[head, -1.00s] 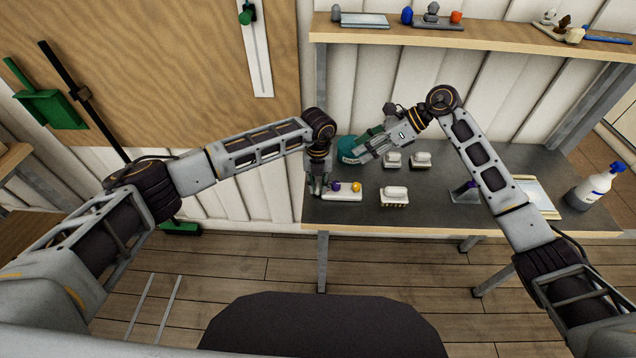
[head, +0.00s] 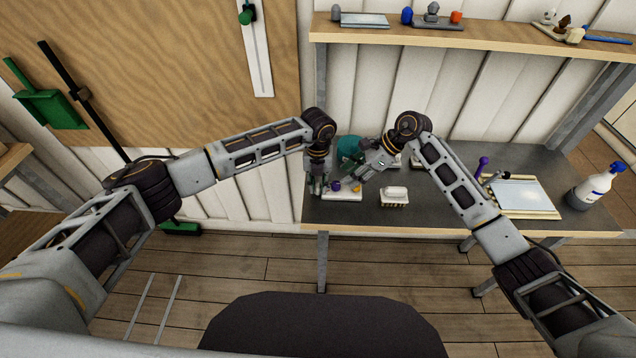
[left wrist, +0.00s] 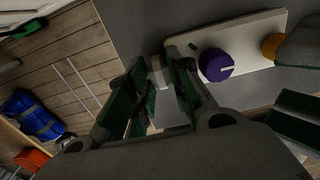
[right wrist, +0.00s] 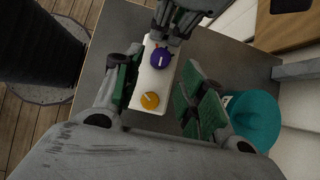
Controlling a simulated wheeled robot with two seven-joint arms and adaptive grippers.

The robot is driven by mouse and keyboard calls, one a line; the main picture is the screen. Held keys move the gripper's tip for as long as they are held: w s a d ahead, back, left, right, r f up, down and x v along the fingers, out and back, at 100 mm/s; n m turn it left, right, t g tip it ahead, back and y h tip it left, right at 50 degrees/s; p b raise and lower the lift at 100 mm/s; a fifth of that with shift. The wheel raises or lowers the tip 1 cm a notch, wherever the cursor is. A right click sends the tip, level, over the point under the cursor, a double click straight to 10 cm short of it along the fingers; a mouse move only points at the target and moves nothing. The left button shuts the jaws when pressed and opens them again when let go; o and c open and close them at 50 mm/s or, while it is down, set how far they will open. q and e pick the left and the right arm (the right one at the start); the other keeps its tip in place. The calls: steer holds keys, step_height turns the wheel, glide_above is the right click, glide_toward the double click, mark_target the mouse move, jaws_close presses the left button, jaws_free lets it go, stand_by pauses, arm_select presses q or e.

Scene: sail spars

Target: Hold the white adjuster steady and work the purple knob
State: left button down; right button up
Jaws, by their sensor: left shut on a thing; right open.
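The white adjuster (head: 345,197) is a flat bar at the left of the bench. It carries a purple knob (head: 337,185) near my left gripper and a yellow-orange knob (head: 357,188) toward its other end. Both knobs also show in the right wrist view, purple (right wrist: 161,58) and yellow (right wrist: 149,101). My left gripper (head: 318,188) points down and is shut on the adjuster's left end; its fingers hide that end. My right gripper (head: 361,177) is open just above the yellow-knob end. In its wrist view that end appears between the spread fingers, with the purple knob farther off.
A teal round object (head: 349,149) stands behind the adjuster, close to my right gripper. A white block with a bristled underside (head: 395,196) lies to the right. A purple-topped tool (head: 483,163), a framed board (head: 520,196) and a spray bottle (head: 594,188) occupy the right side.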

mark_target(338, 184)
steer(key=shift+x, duration=2.45)
steer(key=shift+c, duration=0.3)
steer(key=c, duration=0.5)
